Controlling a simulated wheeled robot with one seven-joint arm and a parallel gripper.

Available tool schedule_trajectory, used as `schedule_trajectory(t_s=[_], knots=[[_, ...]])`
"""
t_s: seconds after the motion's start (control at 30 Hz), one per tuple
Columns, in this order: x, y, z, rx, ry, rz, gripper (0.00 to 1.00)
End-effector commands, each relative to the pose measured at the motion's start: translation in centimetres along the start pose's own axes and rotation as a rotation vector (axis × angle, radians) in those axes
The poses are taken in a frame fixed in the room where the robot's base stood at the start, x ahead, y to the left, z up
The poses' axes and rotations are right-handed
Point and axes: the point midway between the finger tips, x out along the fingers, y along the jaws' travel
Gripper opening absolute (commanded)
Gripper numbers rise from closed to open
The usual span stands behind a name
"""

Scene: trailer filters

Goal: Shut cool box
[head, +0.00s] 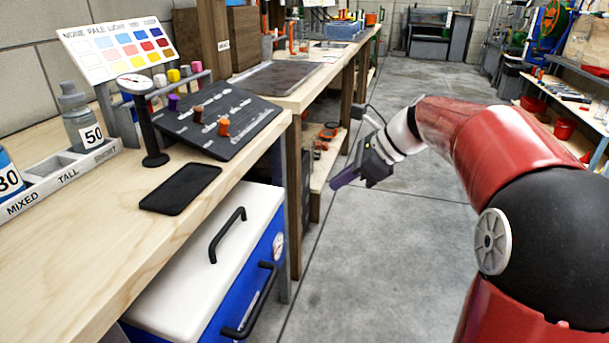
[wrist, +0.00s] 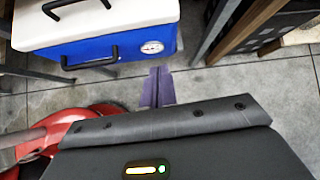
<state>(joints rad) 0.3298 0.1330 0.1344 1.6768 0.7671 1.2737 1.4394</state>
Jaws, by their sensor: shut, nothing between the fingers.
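The cool box has a white lid (head: 195,275) with a black handle (head: 227,235) and a blue body (head: 264,252) with another black handle (head: 250,302) on its front. It stands under the left workbench, partly hidden by it. The lid (wrist: 95,22) appears to lie flat on the body (wrist: 100,50) in the wrist view, with no clear gap showing. My gripper (head: 343,176) is to the right of the box, apart from it, in the open aisle. Its purple fingers (wrist: 158,86) are together and empty, in front of the box's gauge side.
The wooden workbench (head: 115,220) overhangs the box and carries a black slab (head: 181,188), a sloped control panel (head: 215,120) and a bottle (head: 80,118). A bench leg (head: 296,200) stands close beside the box. The grey floor (head: 370,265) in the aisle is clear.

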Motion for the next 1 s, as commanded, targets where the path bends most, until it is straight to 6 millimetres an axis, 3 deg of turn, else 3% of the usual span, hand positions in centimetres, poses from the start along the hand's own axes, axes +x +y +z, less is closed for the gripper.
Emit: schedule_trajectory(t_s=[0.13, 0.27, 0.67, 1.0], knots=[[0.1, 0.7, 0.1, 0.079, -0.030, 0.020, 0.00], [1.6, 0.7, 0.2, 0.080, -0.031, 0.023, 0.00], [10.0, 0.9, 0.3, 0.078, -0.028, 0.023, 0.00], [12.4, 0.6, 3.2, 0.076, -0.028, 0.018, 0.00]])
